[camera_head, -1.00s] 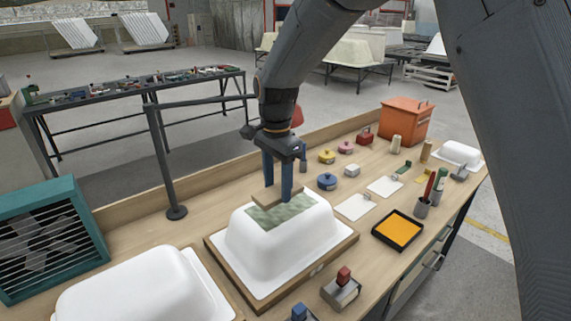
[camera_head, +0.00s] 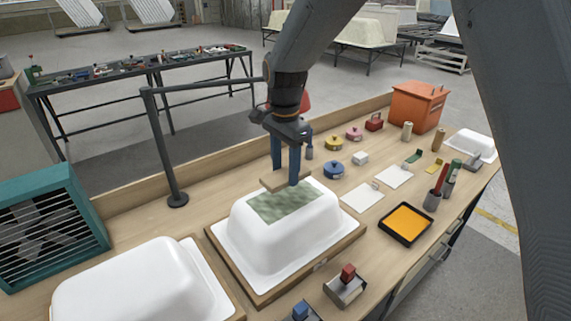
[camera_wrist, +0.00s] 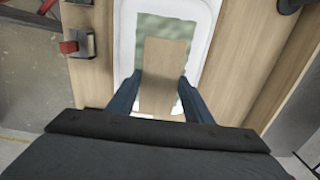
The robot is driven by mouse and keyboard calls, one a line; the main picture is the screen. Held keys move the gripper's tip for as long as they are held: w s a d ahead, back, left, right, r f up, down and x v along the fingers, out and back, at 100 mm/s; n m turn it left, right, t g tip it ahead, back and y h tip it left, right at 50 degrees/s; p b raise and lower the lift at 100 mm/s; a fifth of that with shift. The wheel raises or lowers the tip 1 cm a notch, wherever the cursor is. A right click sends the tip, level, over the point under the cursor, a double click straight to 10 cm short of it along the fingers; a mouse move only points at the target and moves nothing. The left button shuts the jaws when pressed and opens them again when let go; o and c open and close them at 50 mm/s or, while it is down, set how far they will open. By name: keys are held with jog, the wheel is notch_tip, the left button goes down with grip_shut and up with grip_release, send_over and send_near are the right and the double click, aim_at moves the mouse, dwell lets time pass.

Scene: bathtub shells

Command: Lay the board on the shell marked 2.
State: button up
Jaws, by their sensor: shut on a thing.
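My gripper (camera_head: 286,177) is shut on a small flat tan board (camera_head: 269,183), with one finger on each side of it. The board is over the back part of the middle white shell (camera_head: 270,246), an upturned tub on a wooden base. A mottled green patch (camera_head: 287,203) covers part of the shell's top, in front of the board. In the wrist view the board (camera_wrist: 163,72) lies between my fingers, over the green patch (camera_wrist: 165,28). I cannot tell whether it touches the shell. No number is readable on the shell.
Another white shell (camera_head: 125,290) stands at the front left, beside a teal fan box (camera_head: 45,230). A dark post (camera_head: 163,150) with a side arm stands behind. To the right are a black tray with orange inside (camera_head: 406,223), cards, pots and an orange box (camera_head: 417,106).

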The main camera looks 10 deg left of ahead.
aim_at(285, 198)
jog(key=shift+f+b, duration=0.9)
jog(key=shift+f, duration=2.2)
jog(key=shift+f, duration=0.25)
jog(key=o, duration=1.7)
jog(key=shift+c, duration=0.2)
jog(key=shift+r, duration=0.15)
jog(key=shift+r+p, duration=2.75)
jog(key=shift+r, duration=0.7)
